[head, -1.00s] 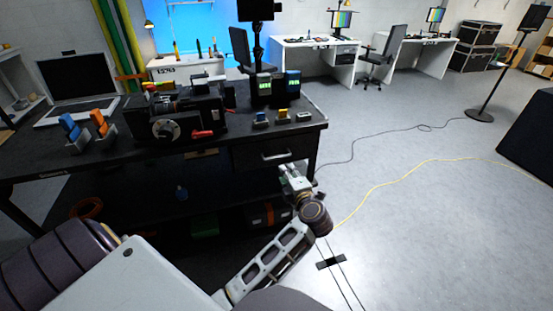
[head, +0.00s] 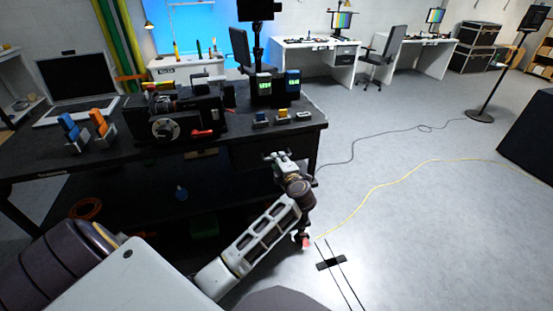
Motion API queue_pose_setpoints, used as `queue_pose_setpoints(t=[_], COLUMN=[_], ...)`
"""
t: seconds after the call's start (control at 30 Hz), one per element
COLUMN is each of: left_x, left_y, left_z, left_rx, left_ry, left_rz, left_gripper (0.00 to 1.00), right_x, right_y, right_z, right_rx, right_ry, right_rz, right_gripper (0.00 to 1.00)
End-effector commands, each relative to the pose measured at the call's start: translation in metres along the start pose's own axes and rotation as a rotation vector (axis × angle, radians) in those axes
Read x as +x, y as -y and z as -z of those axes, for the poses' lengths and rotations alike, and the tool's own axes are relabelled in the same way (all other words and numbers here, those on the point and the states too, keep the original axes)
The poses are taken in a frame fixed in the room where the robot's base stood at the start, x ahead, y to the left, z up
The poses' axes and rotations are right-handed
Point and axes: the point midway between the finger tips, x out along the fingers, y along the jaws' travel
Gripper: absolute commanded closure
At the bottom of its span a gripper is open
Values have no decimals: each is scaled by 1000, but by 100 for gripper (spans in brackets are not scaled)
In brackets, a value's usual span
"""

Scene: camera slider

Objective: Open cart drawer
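The black cart (head: 225,137) stands in the left half of the head view. Its drawer (head: 241,158) is in the front face near the right end and looks shut. My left gripper (head: 277,157) is at the drawer front, over the spot of the metal handle. The gripper covers the handle, so I cannot tell whether the fingers are around it, touching it or just in front. The fingers are too small to tell open from shut. My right gripper is not in view.
The cart top carries a laptop (head: 77,80), a camera rig (head: 172,115) and small battery chargers (head: 97,130). A lower shelf (head: 150,205) sits under the drawer. A yellow cable (head: 375,190) lies on the floor to the right, where there is much free room.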

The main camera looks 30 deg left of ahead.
Motion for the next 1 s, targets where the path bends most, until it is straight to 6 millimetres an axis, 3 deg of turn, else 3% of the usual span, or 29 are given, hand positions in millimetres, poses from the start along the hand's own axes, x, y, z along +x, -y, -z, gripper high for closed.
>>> queue_pose_setpoints(t=[0.3,0.73,1.0], left_x=[33,39,39], left_y=[0,-1,0], left_z=[0,0,0], left_rx=[1,-1,0], left_ry=[-1,0,-1], left_rz=[-1,-1,0], left_gripper=[68,68,100], right_x=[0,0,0], right_y=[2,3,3], right_z=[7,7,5], right_rx=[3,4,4], right_ry=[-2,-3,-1], right_rz=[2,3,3], right_gripper=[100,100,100])
